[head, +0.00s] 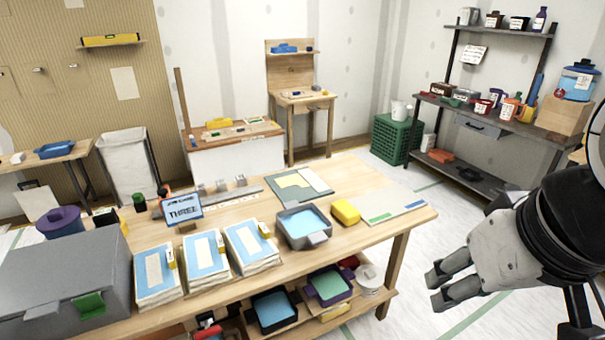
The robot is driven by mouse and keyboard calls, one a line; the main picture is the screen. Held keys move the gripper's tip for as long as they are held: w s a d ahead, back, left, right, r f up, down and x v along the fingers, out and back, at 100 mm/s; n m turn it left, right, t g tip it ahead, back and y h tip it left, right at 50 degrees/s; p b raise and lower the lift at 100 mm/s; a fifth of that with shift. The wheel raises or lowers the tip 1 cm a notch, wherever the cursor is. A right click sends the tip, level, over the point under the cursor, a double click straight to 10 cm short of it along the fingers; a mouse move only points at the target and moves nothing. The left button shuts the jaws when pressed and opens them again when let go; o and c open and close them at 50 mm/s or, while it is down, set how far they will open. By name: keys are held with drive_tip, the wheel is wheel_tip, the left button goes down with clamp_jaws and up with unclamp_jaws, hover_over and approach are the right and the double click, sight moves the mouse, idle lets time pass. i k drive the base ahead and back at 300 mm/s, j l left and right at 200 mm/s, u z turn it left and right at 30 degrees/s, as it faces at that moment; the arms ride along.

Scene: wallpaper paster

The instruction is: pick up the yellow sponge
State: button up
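The yellow sponge (346,212) lies on the wooden table near its right end. It sits just right of a grey tray with blue content (304,227) and left of a pale flat board (391,206). My gripper (436,288) is at the lower right, off the table's right end and apart from the sponge. Its two fingers point left with a gap between them, and nothing shows between them. The sponge is in full view.
Stacks of blue-and-cream sheets (205,260) stand along the table's front left, beside a grey case (65,283). A green mat (299,186) lies behind the sponge. A lower shelf holds trays and a white bucket (369,279). Floor at right is mostly clear.

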sight(348, 214)
drive_tip(key=i+j+z, duration=0.35)
drive_tip(key=i+j, duration=0.6)
